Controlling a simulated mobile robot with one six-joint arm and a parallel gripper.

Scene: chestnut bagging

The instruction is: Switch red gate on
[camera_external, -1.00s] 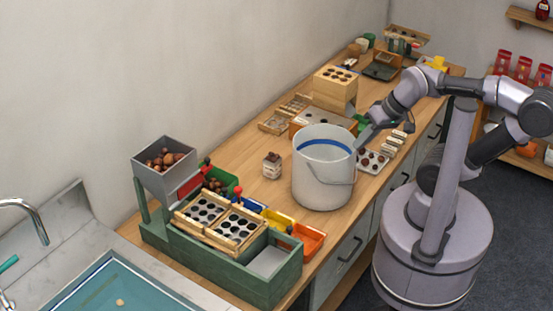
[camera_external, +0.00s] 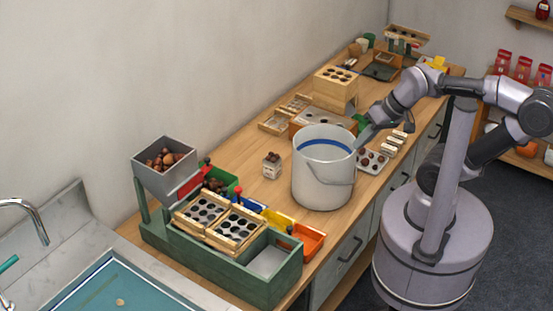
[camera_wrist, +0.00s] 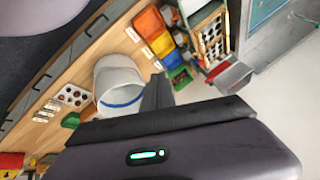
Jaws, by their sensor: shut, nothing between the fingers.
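The red gate (camera_external: 190,186) is a red plate below the mouth of the grey hopper (camera_external: 150,179), which holds chestnuts. It also shows in the wrist view as a red piece (camera_wrist: 217,70) beside the grey hopper. My gripper (camera_external: 362,138) is beside the white bucket's right rim, far from the gate. Its fingers (camera_wrist: 157,93) are shut and empty in the wrist view.
The white bucket (camera_external: 322,180) stands on the wooden counter between my gripper and the green sorting machine (camera_external: 210,266). Yellow and orange bins (camera_external: 312,243) sit at the machine's right. The sink (camera_external: 110,285) is at lower left.

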